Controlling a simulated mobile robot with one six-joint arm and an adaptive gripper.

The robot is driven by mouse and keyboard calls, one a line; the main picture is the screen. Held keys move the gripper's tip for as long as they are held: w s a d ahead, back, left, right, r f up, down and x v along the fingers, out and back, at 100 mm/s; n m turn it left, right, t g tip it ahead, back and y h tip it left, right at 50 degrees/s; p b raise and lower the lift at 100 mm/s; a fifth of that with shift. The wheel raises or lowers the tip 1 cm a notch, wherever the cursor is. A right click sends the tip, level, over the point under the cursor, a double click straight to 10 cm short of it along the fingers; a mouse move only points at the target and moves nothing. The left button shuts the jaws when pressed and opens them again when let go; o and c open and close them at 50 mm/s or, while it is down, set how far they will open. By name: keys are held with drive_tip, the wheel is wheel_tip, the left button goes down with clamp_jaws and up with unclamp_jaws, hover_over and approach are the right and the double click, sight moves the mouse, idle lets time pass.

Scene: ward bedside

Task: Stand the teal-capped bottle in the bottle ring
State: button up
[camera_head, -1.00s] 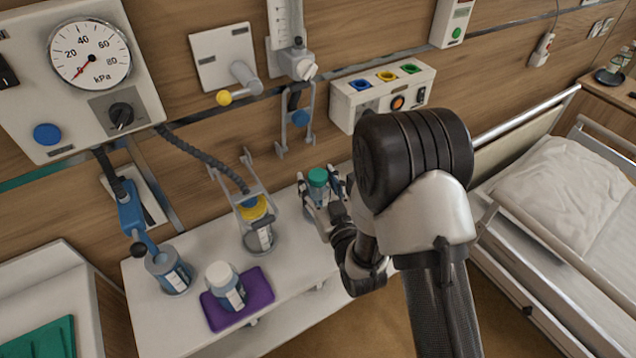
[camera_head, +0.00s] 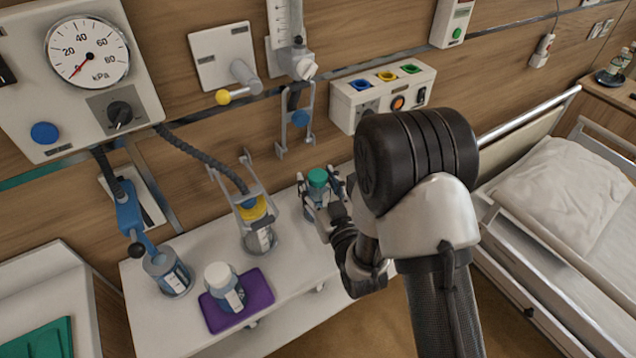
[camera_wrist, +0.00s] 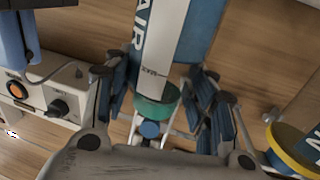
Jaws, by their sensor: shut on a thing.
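The teal-capped bottle (camera_head: 318,178) is in my gripper (camera_head: 323,196), whose fingers are shut on either side of its body. It looks upright, cap up, near the back right of the white bedside top. In the wrist view the bottle (camera_wrist: 172,45) shows its white and blue label and teal cap, between the fingers (camera_wrist: 165,105). A metal bracket with a blue knob (camera_head: 300,118) hangs empty on the wall rail, above and behind the bottle; it may be the bottle ring. The bottle's base is hidden, so I cannot tell its height above the top.
A yellow-capped bottle (camera_head: 256,228) sits in another bracket to the left. A white-capped bottle (camera_head: 224,287) stands on a purple pad (camera_head: 248,304). A blue-fitted jar (camera_head: 168,272) is farther left. The socket box (camera_head: 383,97) is close at the right. The bed (camera_head: 560,210) lies beyond.

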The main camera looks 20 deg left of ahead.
drive_tip(key=shift+f, duration=0.4)
idle(1.8)
drive_tip(key=o, duration=1.3)
drive_tip(key=shift+o, duration=0.2)
